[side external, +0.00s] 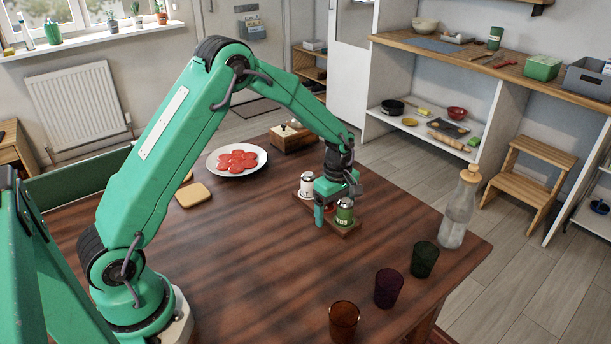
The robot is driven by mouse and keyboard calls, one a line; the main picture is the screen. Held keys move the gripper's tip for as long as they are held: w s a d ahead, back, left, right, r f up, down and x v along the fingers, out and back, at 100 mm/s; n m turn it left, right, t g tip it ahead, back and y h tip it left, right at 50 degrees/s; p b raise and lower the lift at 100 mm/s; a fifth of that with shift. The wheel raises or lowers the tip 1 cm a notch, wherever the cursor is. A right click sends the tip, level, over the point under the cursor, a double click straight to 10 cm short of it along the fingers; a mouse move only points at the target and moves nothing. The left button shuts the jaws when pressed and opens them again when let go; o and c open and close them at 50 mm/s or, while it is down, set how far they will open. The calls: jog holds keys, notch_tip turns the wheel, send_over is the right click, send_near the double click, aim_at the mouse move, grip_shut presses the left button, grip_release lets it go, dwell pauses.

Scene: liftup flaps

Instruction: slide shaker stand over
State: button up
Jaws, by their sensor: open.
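The shaker stand (346,230) is a small brown wooden base on the table, right of centre. It carries a white shaker (307,185) at the back left and a green-labelled shaker (344,212) at the front right, both with metal tops. My gripper (332,212) points down at the stand from above. One teal finger shows in front, to the left of the green shaker. The jaws are open. The other finger and the middle of the stand are largely hidden by the gripper body, so I cannot tell whether the fingers touch anything.
A plate of red slices (237,160), a wooden box (292,137) and a bread-like slab (193,195) lie behind and left. A corked bottle (459,208) and three tumblers, amber (344,322), purple (388,288) and green (424,260), stand along the right edge. Table between is clear.

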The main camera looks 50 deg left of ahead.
jog(key=shift+f, duration=0.25)
jog(key=shift+c, duration=0.4)
jog(key=c, duration=1.3)
jog(key=shift+a, duration=0.1)
jog(key=shift+a, duration=0.1)
jog(key=shift+w+a, duration=0.2)
jog(key=shift+a, duration=3.1)
jog(key=shift+w+a, duration=0.15)
jog(key=shift+a, duration=3.15)
jog(key=o, duration=1.4)
